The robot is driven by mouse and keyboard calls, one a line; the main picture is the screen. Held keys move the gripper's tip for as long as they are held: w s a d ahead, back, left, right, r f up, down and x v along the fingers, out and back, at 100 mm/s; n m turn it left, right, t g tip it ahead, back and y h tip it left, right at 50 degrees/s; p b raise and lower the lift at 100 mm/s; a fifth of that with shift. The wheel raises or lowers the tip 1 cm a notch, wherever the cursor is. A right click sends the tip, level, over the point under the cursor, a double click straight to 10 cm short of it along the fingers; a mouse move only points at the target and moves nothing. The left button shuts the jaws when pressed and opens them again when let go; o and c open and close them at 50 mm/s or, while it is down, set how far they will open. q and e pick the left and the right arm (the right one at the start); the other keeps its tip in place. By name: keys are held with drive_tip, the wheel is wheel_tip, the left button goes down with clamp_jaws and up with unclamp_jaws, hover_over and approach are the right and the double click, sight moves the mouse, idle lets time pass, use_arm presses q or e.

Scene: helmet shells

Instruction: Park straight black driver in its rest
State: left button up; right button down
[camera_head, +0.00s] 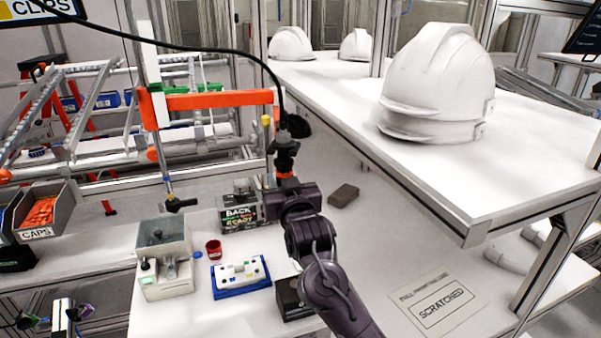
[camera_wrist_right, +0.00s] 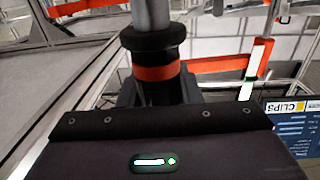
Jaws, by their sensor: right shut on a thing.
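The straight black driver (camera_head: 286,150) stands roughly upright, with a black cable running up from its top and an orange band near its lower end. My right gripper (camera_head: 285,181) is shut on it and holds it above the bench, left of the shelf. In the right wrist view, the driver's black collar (camera_wrist_right: 152,40) and orange band show between the fingers of the right gripper (camera_wrist_right: 158,92). The fingertips are mostly hidden. I cannot tell for sure which fixture is the driver's rest. My left gripper is not seen.
A white shelf (camera_head: 430,180) with white helmet shells (camera_head: 437,85) stands right of the driver. An orange bar (camera_head: 220,100) is at its left.

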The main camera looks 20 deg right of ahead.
drive_tip(key=shift+r, duration=0.1)
drive_tip(key=shift+w+d, duration=2.15)
drive_tip(key=shift+d, duration=0.3)
